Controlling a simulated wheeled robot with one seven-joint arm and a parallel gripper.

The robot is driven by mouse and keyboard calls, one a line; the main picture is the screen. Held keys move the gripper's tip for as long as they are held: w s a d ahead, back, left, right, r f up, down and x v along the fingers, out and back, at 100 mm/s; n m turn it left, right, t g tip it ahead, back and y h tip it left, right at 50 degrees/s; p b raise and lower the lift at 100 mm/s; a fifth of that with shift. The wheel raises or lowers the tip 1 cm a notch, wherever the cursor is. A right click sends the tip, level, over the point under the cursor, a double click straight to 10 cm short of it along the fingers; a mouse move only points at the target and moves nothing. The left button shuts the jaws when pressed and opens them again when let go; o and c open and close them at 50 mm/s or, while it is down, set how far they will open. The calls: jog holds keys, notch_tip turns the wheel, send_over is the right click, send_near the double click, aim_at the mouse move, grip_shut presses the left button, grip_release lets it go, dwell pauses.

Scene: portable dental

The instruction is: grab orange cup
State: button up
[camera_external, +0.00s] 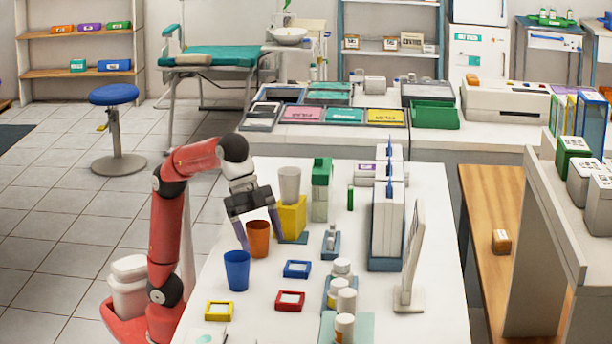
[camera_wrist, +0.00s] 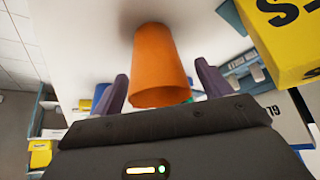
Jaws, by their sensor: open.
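The orange cup (camera_external: 258,240) stands on the white table in the external view, just right of the blue cup (camera_external: 237,270). In the wrist view the orange cup (camera_wrist: 160,68) lies ahead of my gripper, in line with the gap between its two purple fingers. My gripper (camera_external: 258,228) is open, with the fingers pointing down on either side of the cup's upper part. In the wrist view my gripper (camera_wrist: 163,90) has a finger to the left and to the right of the cup, with gaps showing. I cannot tell any contact.
A yellow box (camera_external: 292,217) with a grey cup (camera_external: 290,185) on top stands close right of the orange cup. A green carton (camera_external: 321,190) is farther right. Small blue (camera_external: 297,269), red (camera_external: 290,300) and yellow (camera_external: 219,310) frames lie in front. White bottles (camera_external: 345,300) stand nearby.

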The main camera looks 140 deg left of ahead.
jog(key=shift+r, duration=0.1)
jog(key=c, duration=1)
